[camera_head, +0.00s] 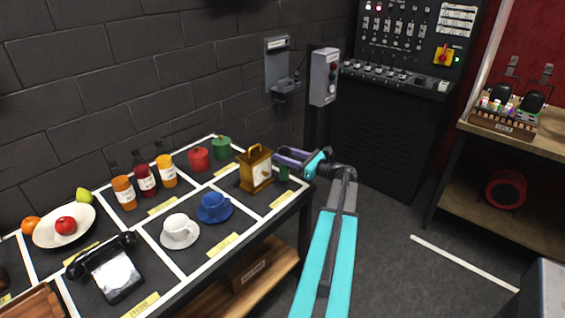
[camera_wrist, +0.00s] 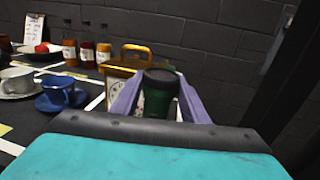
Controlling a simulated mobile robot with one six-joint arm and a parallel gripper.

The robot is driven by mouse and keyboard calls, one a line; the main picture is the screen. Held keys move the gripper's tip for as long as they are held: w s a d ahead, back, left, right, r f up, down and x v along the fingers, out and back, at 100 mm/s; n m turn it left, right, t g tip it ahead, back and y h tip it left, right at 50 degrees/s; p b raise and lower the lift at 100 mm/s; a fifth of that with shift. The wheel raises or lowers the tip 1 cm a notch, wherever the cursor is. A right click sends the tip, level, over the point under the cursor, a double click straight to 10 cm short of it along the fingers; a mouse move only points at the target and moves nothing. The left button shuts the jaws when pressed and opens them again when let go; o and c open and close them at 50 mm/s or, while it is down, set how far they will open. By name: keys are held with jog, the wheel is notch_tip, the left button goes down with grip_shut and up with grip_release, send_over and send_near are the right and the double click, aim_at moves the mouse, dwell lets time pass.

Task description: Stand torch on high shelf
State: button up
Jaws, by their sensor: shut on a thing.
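A dark green cylinder with a black top, which I take for the torch (camera_wrist: 157,98), stands upright between my purple fingers in the wrist view. My gripper (camera_wrist: 156,92) is shut on it. In the head view my gripper (camera_head: 290,157) is at the right end of the table, and a little of the green torch (camera_head: 284,174) shows below the fingers. I cannot tell whether its base touches the table. I cannot make out a high shelf in either view.
A brass lantern-like clock (camera_head: 255,171) stands close left of the torch. The table (camera_head: 196,267) also holds cups, bottles, red and green canisters, a plate of fruit and a telephone (camera_head: 118,275). A grey switch box (camera_head: 324,78) is behind. Open floor lies right.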

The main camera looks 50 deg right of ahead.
jog(key=shift+w+a, duration=0.2)
jog(key=shift+w, duration=0.1)
jog(key=shift+w+a+f+p, duration=0.1)
jog(key=shift+w+f+p, duration=0.15)
jog(key=shift+f+p, duration=0.5)
jog(key=shift+f, duration=1.05)
jog(key=shift+f, duration=0.15)
jog(key=o, duration=1.2)
jog(key=shift+o, duration=0.2)
jog(key=shift+s, duration=0.1)
jog(key=s+d+b, duration=0.1)
jog(key=s+b, duration=0.2)
jog(key=s, duration=0.8)
jog(key=shift+s, duration=0.4)
jog(key=shift+c, duration=0.3)
